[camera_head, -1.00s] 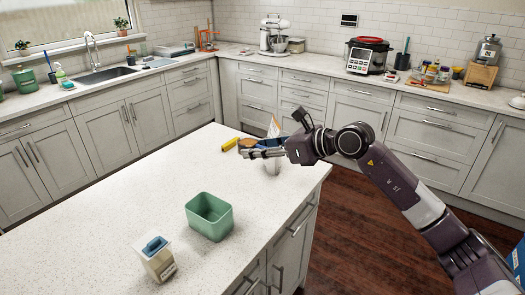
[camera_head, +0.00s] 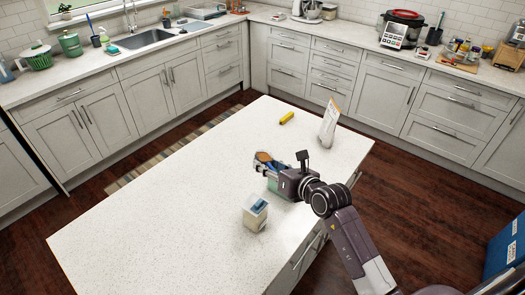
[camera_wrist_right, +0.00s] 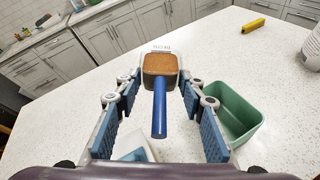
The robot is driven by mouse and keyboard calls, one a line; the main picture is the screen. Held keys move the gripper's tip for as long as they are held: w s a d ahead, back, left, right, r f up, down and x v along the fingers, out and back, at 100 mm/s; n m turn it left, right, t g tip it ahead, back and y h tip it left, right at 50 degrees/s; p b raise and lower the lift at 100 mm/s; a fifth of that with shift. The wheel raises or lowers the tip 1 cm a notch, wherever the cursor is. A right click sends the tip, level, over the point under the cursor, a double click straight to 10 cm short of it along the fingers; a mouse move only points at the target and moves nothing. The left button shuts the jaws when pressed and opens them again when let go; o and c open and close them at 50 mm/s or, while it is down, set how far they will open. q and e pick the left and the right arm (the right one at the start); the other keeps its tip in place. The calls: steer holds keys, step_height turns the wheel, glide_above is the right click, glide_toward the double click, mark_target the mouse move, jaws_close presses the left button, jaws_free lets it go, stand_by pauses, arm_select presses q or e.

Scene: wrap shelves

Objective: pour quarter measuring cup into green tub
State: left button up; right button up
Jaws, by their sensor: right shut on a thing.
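My right gripper (camera_head: 262,164) is shut on the quarter measuring cup. The cup (camera_wrist_right: 160,66) is full of something brown, and its blue handle (camera_wrist_right: 159,112) points back between the fingers. It looks roughly level. The green tub (camera_wrist_right: 237,112) stands on the island just right of the gripper in the right wrist view. In the head view the tub (camera_head: 279,186) is largely hidden behind and below my gripper. The cup is held above the counter near the tub; the wrist view shows it to the tub's left. My left gripper is not in view.
A white container with a blue top (camera_head: 256,213) stands in front of the tub. A white bag (camera_head: 328,121) stands near the island's far right corner, and a yellow object (camera_head: 287,118) lies left of it. The island's left part (camera_head: 150,220) is clear.

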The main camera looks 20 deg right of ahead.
steer(key=shift+s+d+f, duration=0.1)
steer(key=shift+d+f, duration=0.05)
arm_select(q)
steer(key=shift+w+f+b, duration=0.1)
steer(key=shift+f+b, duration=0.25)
steer(key=shift+b, duration=0.15)
arm_select(e)
steer(key=d+f+m+y, duration=0.2)
steer(key=d+f+m, duration=0.1)
steer(key=f+m, duration=0.1)
steer(key=shift+w+d+f+t, duration=0.2)
steer(key=shift+f+t, duration=0.1)
steer(key=shift+f, duration=0.2)
arm_select(q)
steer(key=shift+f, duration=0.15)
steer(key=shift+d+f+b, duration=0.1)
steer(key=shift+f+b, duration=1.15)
steer(key=shift+b, duration=0.15)
arm_select(e)
steer(key=shift+d+f+m+y, duration=0.15)
steer(key=shift+m+y, duration=0.2)
steer(key=shift+m, duration=0.2)
steer(key=shift+d+f+m+y, duration=0.15)
steer(key=shift+m+y, duration=0.2)
steer(key=shift+m, duration=0.2)
stand_by(3.8)
